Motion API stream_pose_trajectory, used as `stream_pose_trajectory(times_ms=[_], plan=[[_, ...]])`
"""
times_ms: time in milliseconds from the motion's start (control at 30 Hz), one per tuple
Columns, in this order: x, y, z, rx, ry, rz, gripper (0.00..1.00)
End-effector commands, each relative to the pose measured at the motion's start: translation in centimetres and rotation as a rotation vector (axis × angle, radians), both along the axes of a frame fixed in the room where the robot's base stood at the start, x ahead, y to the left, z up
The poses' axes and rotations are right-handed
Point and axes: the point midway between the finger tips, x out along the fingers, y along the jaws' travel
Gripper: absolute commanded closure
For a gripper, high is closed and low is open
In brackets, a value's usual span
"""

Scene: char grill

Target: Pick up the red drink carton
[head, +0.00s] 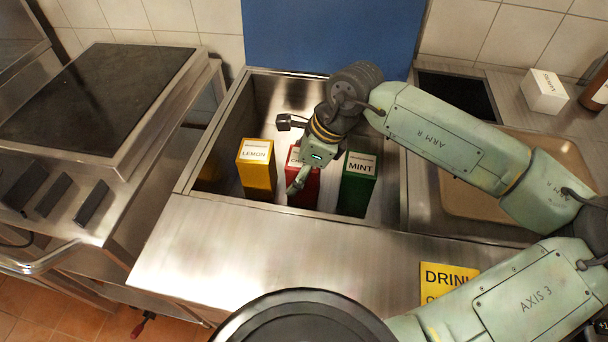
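The red drink carton (304,190) stands upright in a recessed metal well (190,165), between a yellow carton labelled LEMON (257,172) on its left and a green carton labelled MINT (357,188) on its right. My gripper (298,182) is over the red carton and hides much of its top and label. One finger shows in front of the carton's upper left. The other finger is hidden, so I cannot tell whether the gripper is open, or whether it touches the carton.
A dark-topped grill (95,100) stands to the left. A steel counter (250,250) runs in front of the well, with a yellow DRINK sign (445,280). A blue panel (330,35) rises behind. A white box (544,92) and a brown bottle (597,90) stand at the back right.

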Motion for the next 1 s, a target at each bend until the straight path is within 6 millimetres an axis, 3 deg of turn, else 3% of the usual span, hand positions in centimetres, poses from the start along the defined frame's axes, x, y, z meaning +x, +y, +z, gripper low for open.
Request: stream_pose_trajectory(times_ms=[433, 667, 833, 1000], plan=[[0.0, 0.0, 0.0, 0.000, 0.001, 0.000, 0.80], [0.0, 0.0, 0.1, 0.001, 0.000, 0.000, 0.80], [0.1, 0.0, 1.9, -0.001, -0.004, 0.000, 0.80], [0.1, 0.0, 5.3, -0.002, -0.005, 0.001, 0.80]])
